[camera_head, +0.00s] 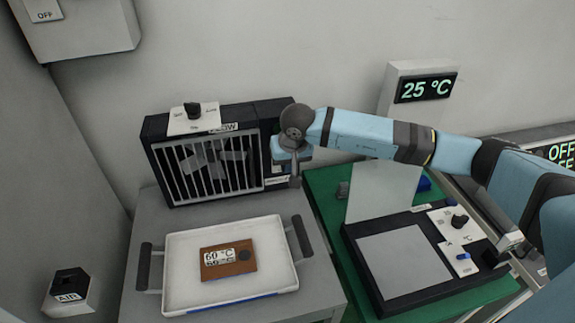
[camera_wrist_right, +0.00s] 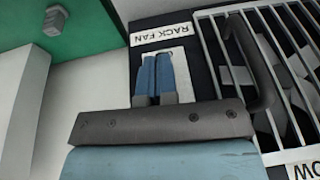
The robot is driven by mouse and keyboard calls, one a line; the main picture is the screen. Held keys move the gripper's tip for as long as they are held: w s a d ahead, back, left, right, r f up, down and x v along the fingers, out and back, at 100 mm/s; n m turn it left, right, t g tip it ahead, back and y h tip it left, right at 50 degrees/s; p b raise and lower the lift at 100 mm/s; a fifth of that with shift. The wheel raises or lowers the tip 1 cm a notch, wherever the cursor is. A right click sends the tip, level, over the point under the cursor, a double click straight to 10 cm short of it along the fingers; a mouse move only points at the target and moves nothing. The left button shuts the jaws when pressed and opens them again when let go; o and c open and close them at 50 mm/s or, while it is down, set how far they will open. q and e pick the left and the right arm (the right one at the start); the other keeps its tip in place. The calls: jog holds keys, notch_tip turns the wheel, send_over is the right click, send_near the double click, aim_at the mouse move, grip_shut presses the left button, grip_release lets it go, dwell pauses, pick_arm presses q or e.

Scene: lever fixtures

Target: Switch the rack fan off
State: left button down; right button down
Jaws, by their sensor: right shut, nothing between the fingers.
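The rack fan (camera_head: 205,165) is a dark box with a pale grille at the back of the grey table. Its RACK FAN label (camera_wrist_right: 161,36) shows upside down in the right wrist view, beside a white plate (camera_wrist_right: 182,66) on the dark front panel. My right gripper (camera_wrist_right: 156,58) is shut and empty, with its blue fingers together in front of that plate. The fingers cover much of the plate, so any switch there is hidden, and I cannot tell whether they touch it. In the head view my right wrist covers the fan's right end. My left gripper is not in view.
A white tray (camera_head: 190,286) with dark handles holds a brown 60 °C block (camera_head: 229,268) in front of the fan. A knob (camera_head: 193,110) sits on top of the fan. A dark panel device (camera_head: 410,265) stands on the green surface at right. An AIR box (camera_head: 69,290) is at left.

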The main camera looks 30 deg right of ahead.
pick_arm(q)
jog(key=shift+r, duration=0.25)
pick_arm(e)
jog(key=shift+r, duration=0.15)
jog(key=shift+r, duration=0.7)
